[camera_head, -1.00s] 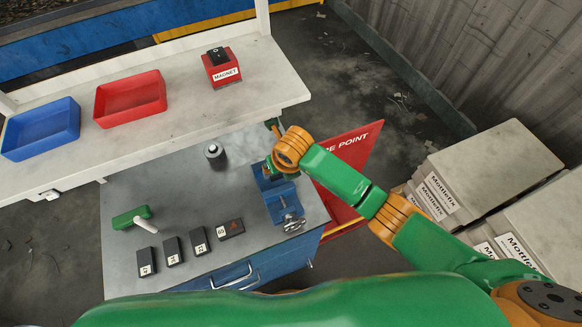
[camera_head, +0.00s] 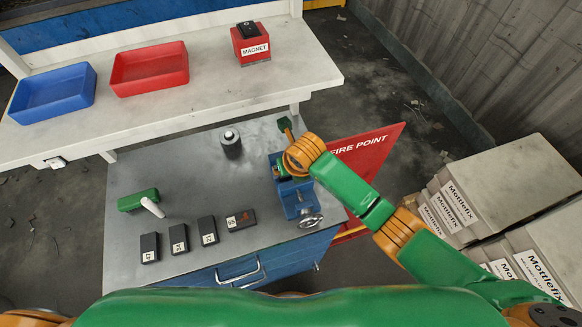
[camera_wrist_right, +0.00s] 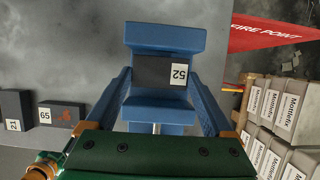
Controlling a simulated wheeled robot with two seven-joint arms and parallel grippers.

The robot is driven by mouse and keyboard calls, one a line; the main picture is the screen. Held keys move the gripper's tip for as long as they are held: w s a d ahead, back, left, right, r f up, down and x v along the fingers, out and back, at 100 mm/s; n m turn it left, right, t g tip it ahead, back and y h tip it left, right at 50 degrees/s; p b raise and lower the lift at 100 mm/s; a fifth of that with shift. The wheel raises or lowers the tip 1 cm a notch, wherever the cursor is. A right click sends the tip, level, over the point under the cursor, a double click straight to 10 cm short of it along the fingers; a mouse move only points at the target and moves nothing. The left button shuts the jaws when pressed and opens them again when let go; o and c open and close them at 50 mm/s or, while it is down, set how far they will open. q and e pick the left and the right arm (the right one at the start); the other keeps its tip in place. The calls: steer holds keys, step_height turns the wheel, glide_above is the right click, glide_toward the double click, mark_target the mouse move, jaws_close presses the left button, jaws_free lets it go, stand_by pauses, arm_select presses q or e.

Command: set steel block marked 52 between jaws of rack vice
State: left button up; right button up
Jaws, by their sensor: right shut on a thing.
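The rack vice (camera_head: 297,199) is blue and stands at the right end of the grey bench top. In the right wrist view its far jaw (camera_wrist_right: 165,38) and near jaw (camera_wrist_right: 158,108) show. The dark steel block marked 52 (camera_wrist_right: 153,72) lies between these jaws in the picture, its white label to the right. I cannot tell how deep it sits. My right gripper (camera_wrist_right: 162,77) is shut on the block, one finger at each end. In the head view the right gripper (camera_head: 281,170) is over the vice, partly hidden by my wrist. My left gripper is not in view.
Several other marked blocks lie left of the vice, the nearest marked 65 (camera_head: 241,219). A shelf above holds blue (camera_head: 52,92) and red (camera_head: 150,68) trays and a magnet box (camera_head: 251,43).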

steer(key=shift+d+f+b, duration=0.15)
steer(key=shift+f+b, duration=0.25)
steer(key=shift+f, duration=0.05)
steer(key=o, duration=1.6)
steer(key=v, duration=0.7)
steer(key=shift+r, duration=0.1)
steer(key=shift+s, duration=0.1)
